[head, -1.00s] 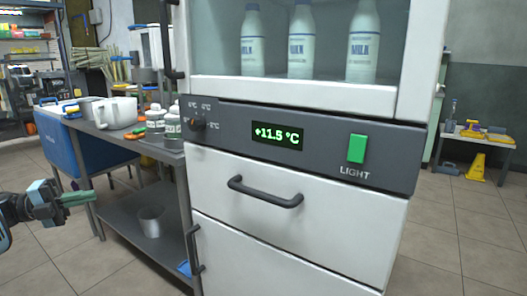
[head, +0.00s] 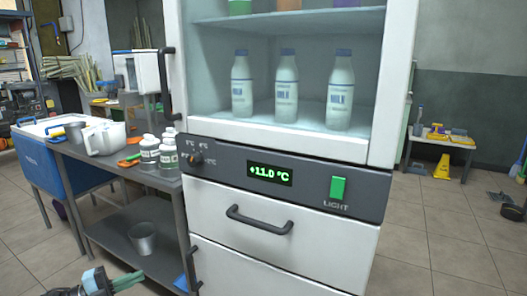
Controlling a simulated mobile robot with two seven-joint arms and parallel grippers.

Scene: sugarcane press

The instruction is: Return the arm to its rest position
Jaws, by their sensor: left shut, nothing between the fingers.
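My left gripper (head: 128,281) shows at the bottom left of the head view, with green fingers shut and nothing between them. It is apart from everything, in front of the metal side table (head: 120,232) and left of the fridge (head: 310,262). My right gripper is not in view. The fridge has a glass-fronted upper part with several milk bottles (head: 286,92), a display (head: 270,173) reading +11.0 °C, a temperature knob (head: 195,158) and a green light switch (head: 338,188). Its lower drawer with a dark handle (head: 259,220) looks closed.
A white jug (head: 104,138) and small labelled bottles (head: 150,153) stand on the side table, with a metal bucket (head: 143,238) on its lower shelf. A blue cooler (head: 45,180) stands at left. Floor (head: 440,245) is clear at right, before a yellow sign (head: 442,167).

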